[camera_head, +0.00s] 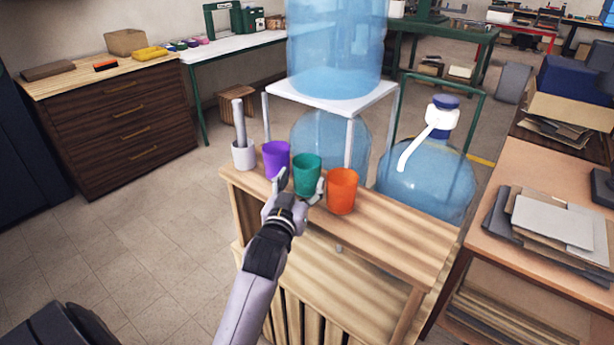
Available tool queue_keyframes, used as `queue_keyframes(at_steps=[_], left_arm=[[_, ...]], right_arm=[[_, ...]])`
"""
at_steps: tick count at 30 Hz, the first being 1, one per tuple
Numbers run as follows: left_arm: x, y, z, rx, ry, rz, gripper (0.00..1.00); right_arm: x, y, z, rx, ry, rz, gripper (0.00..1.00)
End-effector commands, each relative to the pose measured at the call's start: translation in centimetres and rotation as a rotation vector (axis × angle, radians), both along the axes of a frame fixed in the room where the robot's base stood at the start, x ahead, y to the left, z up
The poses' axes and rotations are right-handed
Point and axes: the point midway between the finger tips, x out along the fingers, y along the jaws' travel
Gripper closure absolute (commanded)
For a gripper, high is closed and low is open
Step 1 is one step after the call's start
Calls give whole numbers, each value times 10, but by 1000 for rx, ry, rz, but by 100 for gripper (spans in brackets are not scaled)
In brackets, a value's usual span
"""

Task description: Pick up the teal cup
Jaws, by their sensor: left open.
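The teal cup (307,172) stands upright on a small wooden stand (395,238), in a row between a purple cup (276,158) and an orange cup (342,190). My left gripper (300,187) is open, with one finger on each side of the teal cup's near lower part. Its left finger reaches into the space by the purple cup, and its right finger lies between the teal and orange cups. I cannot tell whether the fingers touch the teal cup. My right gripper is not in view.
A white pot with a grey upright handle (243,154) stands left of the purple cup. Behind the cups, a white metal rack (338,101) bears a large blue water bottle (335,50). Another bottle with a pump (425,180) stands to the right. Open floor (160,235) lies to the left.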

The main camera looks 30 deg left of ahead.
Motion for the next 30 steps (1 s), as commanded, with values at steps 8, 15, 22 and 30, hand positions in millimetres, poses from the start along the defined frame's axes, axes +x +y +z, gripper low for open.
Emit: queue_keyframes(at_steps=[8, 15, 22, 30], left_arm=[[27, 11, 7, 1, -1, 0, 37], [51, 18, 5, 0, 0, 0, 37], [51, 18, 4, 0, 0, 0, 37], [51, 18, 4, 0, 0, 0, 55]], right_arm=[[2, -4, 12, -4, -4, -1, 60], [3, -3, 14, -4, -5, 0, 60], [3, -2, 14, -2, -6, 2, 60], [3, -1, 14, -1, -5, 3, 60]])
